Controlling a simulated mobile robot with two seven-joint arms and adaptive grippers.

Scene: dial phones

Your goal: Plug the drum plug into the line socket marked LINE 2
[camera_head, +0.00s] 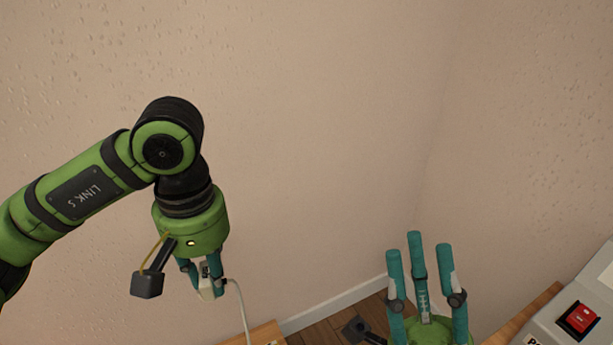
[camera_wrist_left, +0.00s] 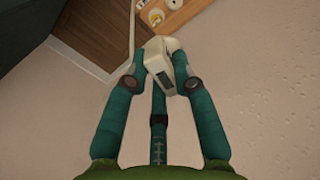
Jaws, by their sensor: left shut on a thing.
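My left gripper (camera_head: 206,282) is shut on a white plug (camera_head: 206,290), held in the air in front of the wall. A pale cable (camera_head: 242,308) runs from the plug downward. In the left wrist view the plug (camera_wrist_left: 157,62) sits between the teal fingertips of my left gripper (camera_wrist_left: 154,75), with a dark rectangular patch on its side. I cannot read any label on it. My right gripper (camera_head: 420,262) is at the lower right with its teal fingers up, spread apart and empty. No socket marked LINE 2 can be made out in either view.
A grey sloped panel with a red switch (camera_head: 579,320) stands at the lower right. A wooden surface (camera_head: 262,336) shows at the bottom; in the left wrist view a wooden surface (camera_wrist_left: 185,14) bears small pale items. Bare wall (camera_head: 320,140) fills most of the head view.

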